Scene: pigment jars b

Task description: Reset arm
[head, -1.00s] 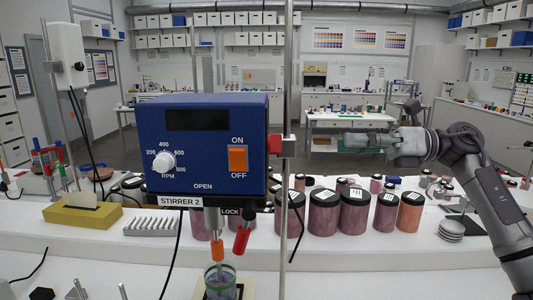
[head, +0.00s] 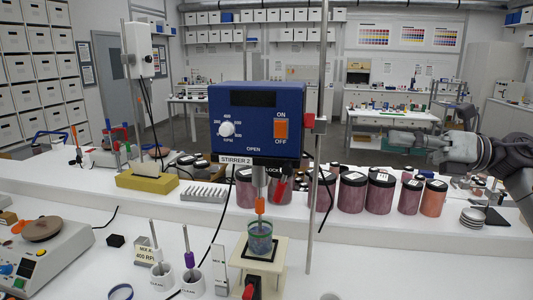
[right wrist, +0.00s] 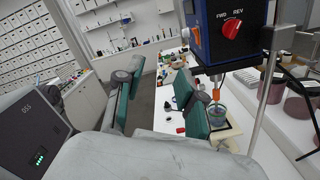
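My right arm comes in from the right in the head view. Its gripper (head: 375,140) is raised over the back of the bench, right of the stirrer, and points left. In the right wrist view the two green-padded fingers of this gripper (right wrist: 160,75) stand well apart with nothing between them. The blue stirrer (head: 255,123), labelled STIRRER 2, is on a metal stand, its orange switch facing me. A glass beaker (head: 260,238) stands under its shaft. In the right wrist view the stirrer (right wrist: 225,32) and beaker (right wrist: 217,116) lie beyond the right finger. My left gripper is not in view.
Pigment jars (head: 350,192) with dark lids line the raised shelf behind the stirrer. A yellow block (head: 147,180) and a white rack (head: 204,193) stand left of them. A balance (head: 45,250) and tools in white holders (head: 193,283) occupy the front left. The front right bench is mostly clear.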

